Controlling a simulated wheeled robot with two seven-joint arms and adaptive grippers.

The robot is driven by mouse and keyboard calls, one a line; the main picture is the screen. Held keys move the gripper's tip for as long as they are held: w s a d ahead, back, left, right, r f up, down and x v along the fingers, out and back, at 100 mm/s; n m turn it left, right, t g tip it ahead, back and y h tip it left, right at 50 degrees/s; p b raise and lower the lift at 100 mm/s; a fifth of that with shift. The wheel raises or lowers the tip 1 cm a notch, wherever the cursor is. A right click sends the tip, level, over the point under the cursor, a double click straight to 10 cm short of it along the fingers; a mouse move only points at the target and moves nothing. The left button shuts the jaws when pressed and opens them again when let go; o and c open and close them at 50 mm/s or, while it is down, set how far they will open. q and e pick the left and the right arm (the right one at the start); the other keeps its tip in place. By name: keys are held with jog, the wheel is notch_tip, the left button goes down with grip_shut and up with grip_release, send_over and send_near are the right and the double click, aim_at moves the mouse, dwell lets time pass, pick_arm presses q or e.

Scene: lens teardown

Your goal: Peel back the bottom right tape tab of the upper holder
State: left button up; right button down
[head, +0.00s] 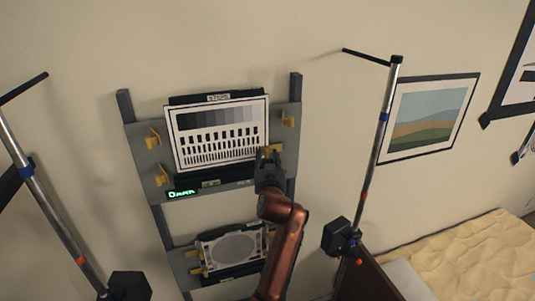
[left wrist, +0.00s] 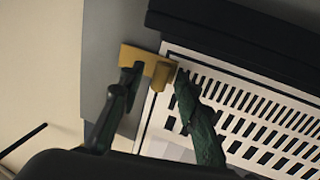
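The upper holder (head: 285,155) is a grey panel on the wall rack. It carries a white test chart (head: 222,131) with grey patches and black bars. Its bottom right yellow tape tab (head: 278,148) lies at the chart's lower right edge, partly hidden by my gripper. In the left wrist view the tab (left wrist: 150,64) still overlaps the chart's corner. My left gripper (head: 267,152) is at this tab. In the left wrist view its two fingers (left wrist: 158,75) are spread apart, with part of the tab between the tips; contact is unclear. My right gripper is not in view.
Other yellow tabs sit at the holder's upper left (head: 153,137), lower left (head: 161,176) and upper right (head: 287,120). A lower holder (head: 187,264) is below. Metal stands rise at left (head: 45,200) and right (head: 378,150). A framed picture (head: 429,116) hangs right.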

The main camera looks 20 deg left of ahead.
pick_arm(q)
jog(key=shift+w, duration=0.2)
jog(key=shift+a, duration=0.1)
jog(key=shift+c, duration=0.3)
grip_shut()
